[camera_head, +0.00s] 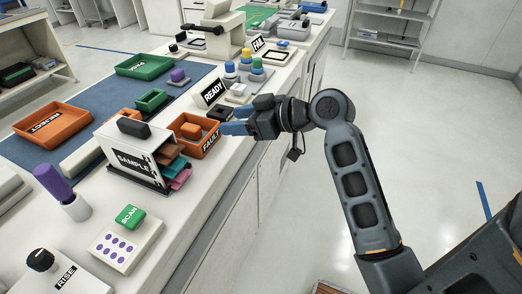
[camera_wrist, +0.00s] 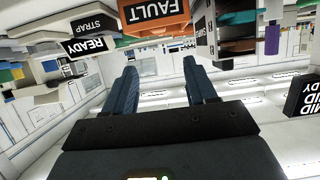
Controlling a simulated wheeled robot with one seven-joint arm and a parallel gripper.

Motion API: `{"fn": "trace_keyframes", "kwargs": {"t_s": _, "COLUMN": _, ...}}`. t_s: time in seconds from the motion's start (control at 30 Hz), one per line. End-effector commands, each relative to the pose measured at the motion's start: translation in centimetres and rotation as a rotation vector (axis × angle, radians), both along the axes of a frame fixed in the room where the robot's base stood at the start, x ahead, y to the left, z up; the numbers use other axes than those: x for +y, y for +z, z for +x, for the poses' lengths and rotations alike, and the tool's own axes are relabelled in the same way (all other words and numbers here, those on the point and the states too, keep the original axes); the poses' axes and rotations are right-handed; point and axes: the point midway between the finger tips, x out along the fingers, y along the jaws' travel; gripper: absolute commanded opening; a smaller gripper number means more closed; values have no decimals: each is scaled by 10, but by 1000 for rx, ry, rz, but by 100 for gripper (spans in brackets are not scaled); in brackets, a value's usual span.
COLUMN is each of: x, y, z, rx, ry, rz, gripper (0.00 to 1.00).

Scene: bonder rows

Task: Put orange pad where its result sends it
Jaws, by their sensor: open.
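An orange block (camera_head: 191,129), which may be the orange pad, lies inside the orange FAULT bin (camera_head: 212,145) in the head view. In the wrist view the FAULT bin (camera_wrist: 172,22) is upside down at the top, and its inside is hidden. My gripper (camera_head: 234,121) is open, its blue fingers over or beside the bin's right end, with nothing visible between them. It also shows in the wrist view (camera_wrist: 160,75). An orange REJECT tray (camera_head: 52,125) stands at the left, and a green tray (camera_head: 144,66) farther back; its label is unclear.
A white SAMPLE rack (camera_head: 130,155) with coloured slabs stands left of the FAULT bin. A READY sign (camera_head: 211,92) and a FAIL sign (camera_head: 257,44) stand behind. A green SCAN block (camera_head: 130,216) is in front. The floor right of the bench is clear.

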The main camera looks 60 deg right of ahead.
Motion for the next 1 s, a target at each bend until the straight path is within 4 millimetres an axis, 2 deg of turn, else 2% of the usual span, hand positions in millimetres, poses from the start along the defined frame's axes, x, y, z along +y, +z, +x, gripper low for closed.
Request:
{"fn": "trace_keyframes", "kwargs": {"t_s": 0.17, "x": 2, "y": -2, "z": -1, "rx": 3, "ry": -4, "rz": 2, "gripper": 56}}
{"fn": "trace_keyframes", "kwargs": {"t_s": 0.27, "x": 10, "y": -15, "z": -6, "rx": 20, "ry": -25, "rz": 12, "gripper": 56}}
{"fn": "trace_keyframes", "kwargs": {"t_s": 0.37, "x": 27, "y": -37, "z": -17, "rx": 48, "ry": -69, "rz": 23, "gripper": 56}}
{"fn": "trace_keyframes", "kwargs": {"t_s": 0.5, "x": 57, "y": -70, "z": -45, "rx": 80, "ry": -140, "rz": 27, "gripper": 56}}
{"fn": "trace_keyframes", "kwargs": {"t_s": 0.7, "x": 101, "y": -95, "z": -96, "rx": 83, "ry": -198, "rz": 5, "gripper": 56}}
{"fn": "trace_keyframes", "kwargs": {"t_s": 0.87, "x": 136, "y": -96, "z": -142, "rx": 55, "ry": -199, "rz": -20, "gripper": 56}}
{"fn": "trace_keyframes", "kwargs": {"t_s": 1.0, "x": 167, "y": -83, "z": -183, "rx": 12, "ry": -166, "rz": -30, "gripper": 56}}
